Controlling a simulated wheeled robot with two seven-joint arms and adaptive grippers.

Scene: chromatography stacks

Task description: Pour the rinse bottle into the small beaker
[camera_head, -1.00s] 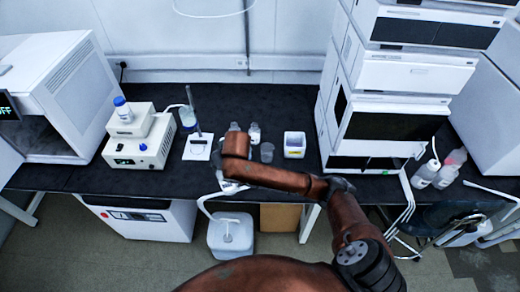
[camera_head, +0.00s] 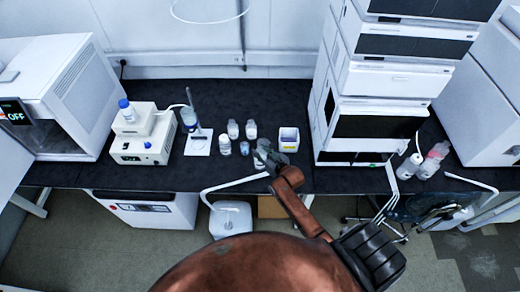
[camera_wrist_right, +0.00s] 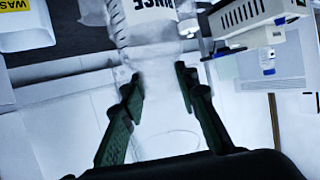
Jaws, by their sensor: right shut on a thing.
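My right gripper (camera_head: 266,158) is at the front part of the black bench, left of the white open box. In the right wrist view, the gripper (camera_wrist_right: 157,86) is shut on a clear bottle (camera_wrist_right: 150,50) with a white label reading RINSE. The bottle's narrower clear part passes between the dark fingers, and a round clear outline shows closer to the camera. In the head view the held bottle is too small and merged with the gripper to tell its tilt. The small beaker's spot is largely covered by my gripper, so I cannot clearly make it out. My left gripper is not in view.
Clear bottles (camera_head: 233,129) and (camera_head: 251,130) stand behind my gripper. Another bottle (camera_head: 225,146) and a small vessel (camera_head: 245,148) stand to its left. The white box (camera_head: 289,140) is to its right, before the instrument stack (camera_head: 375,85). A stirrer plate (camera_head: 198,142) stands further left.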

